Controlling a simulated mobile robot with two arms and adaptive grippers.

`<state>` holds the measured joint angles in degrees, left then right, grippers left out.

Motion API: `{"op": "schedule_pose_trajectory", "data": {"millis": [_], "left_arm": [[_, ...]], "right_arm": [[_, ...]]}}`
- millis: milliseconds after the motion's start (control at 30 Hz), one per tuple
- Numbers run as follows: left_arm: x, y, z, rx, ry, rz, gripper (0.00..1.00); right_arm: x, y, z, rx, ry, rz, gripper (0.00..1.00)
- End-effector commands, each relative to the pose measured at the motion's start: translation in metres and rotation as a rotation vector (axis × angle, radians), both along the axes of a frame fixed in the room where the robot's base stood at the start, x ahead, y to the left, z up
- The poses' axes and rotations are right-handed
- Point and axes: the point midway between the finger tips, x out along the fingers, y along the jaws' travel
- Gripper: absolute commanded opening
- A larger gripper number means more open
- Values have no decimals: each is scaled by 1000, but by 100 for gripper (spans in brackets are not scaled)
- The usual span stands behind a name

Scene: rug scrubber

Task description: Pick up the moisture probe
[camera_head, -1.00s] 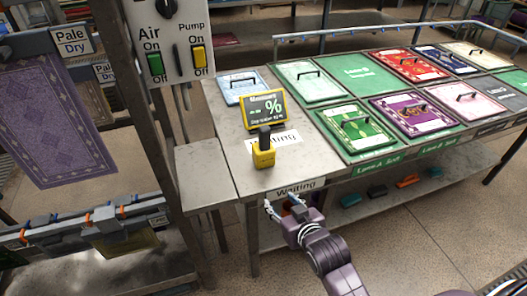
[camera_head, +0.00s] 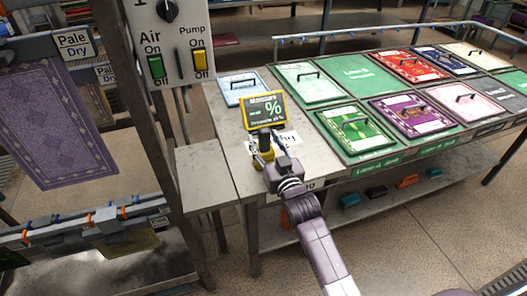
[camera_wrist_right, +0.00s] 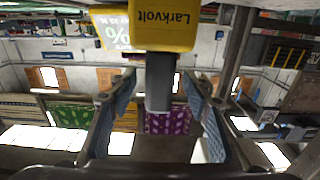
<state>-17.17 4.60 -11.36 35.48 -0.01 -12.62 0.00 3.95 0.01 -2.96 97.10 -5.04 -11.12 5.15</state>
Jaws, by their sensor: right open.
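The moisture probe has a yellow body and a dark grey upright handle (camera_head: 265,138). It stands on the grey table, partly hidden behind my right gripper (camera_head: 268,152) in the head view. In the right wrist view the yellow body (camera_wrist_right: 162,36) marked "Larkvolt" is at the top and the grey handle reaches down between my two blue-padded fingers (camera_wrist_right: 158,100). The fingers are open, one on each side of the handle, with gaps to both. My left gripper is not in view.
A yellow-framed moisture display (camera_head: 264,111) stands just behind the probe, with a white label (camera_head: 287,139) beside it. Rug samples with handles, such as a green one (camera_head: 355,129), lie to the right. A switch panel (camera_head: 177,40) is at the left.

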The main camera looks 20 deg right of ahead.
Motion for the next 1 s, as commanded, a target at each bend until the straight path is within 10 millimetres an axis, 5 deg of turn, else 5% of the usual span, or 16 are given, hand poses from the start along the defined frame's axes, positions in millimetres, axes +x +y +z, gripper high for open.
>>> {"op": "schedule_pose_trajectory", "data": {"millis": [400, 800, 1000], "left_arm": [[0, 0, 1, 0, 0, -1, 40], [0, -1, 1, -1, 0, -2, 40], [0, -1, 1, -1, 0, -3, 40]], "right_arm": [[15, 0, 0, 0, -1, 0, 44], [15, 0, 0, 0, 0, 0, 0], [15, 0, 0, 0, 0, 0, 0]]}}
